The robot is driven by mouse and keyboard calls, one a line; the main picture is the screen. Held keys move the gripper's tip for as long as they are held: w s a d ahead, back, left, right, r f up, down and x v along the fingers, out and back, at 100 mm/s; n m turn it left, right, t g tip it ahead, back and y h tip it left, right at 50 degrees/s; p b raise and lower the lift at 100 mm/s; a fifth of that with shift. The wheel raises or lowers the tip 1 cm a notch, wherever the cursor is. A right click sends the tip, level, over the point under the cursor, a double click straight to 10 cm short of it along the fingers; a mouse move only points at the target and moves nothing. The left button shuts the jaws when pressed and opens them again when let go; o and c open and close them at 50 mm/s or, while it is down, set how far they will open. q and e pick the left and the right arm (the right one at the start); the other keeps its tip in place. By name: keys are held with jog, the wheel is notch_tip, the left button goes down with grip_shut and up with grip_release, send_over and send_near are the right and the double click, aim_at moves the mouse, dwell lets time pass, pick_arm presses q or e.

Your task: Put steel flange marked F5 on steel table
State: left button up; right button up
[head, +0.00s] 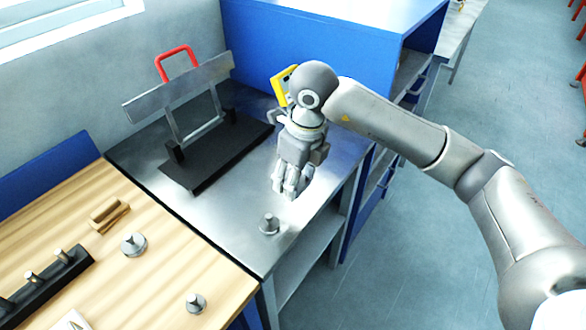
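The steel table (222,213) is in the middle of the head view, with a shiny grey top. A small steel flange (269,226) with an upright stub stands near its front edge. Two similar flanges stand on the wooden bench, one near its middle (133,245) and one near its front right (195,304). No F5 mark is readable on any of them. My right gripper (290,187) points down over the steel table, behind and slightly right of the flange there, apart from it. Its fingers look close together, but their gap is unclear. My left gripper is not in view.
A black stand with a grey plate and red handle (175,51) occupies the back of the steel table. A blue cabinet (300,40) stands behind. The wooden bench (150,280) holds a black rack (45,285) with pegs and a wooden block (108,215).

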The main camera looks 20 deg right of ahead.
jog(key=w+d+f, duration=0.1)
jog(key=w+f, duration=0.1)
jog(key=w+d+f+p, duration=0.1)
jog(key=w+f, duration=0.1)
jog(key=w+d+f+p, duration=0.1)
jog(key=w+f, duration=0.1)
jog(key=shift+w, duration=0.2)
jog(key=shift+w+d+f, duration=0.15)
jog(key=shift+w+f, duration=0.15)
jog(key=shift+f, duration=0.15)
jog(key=shift+w+d+f+p, duration=0.15)
jog(key=shift+f+p, duration=0.15)
jog(key=shift+p, duration=0.15)
notch_tip(320, 180, down, 2)
jog(key=shift+f+p, duration=0.1)
jog(key=shift+p, duration=0.6)
jog(key=shift+f, duration=0.25)
jog(key=shift+f, duration=0.1)
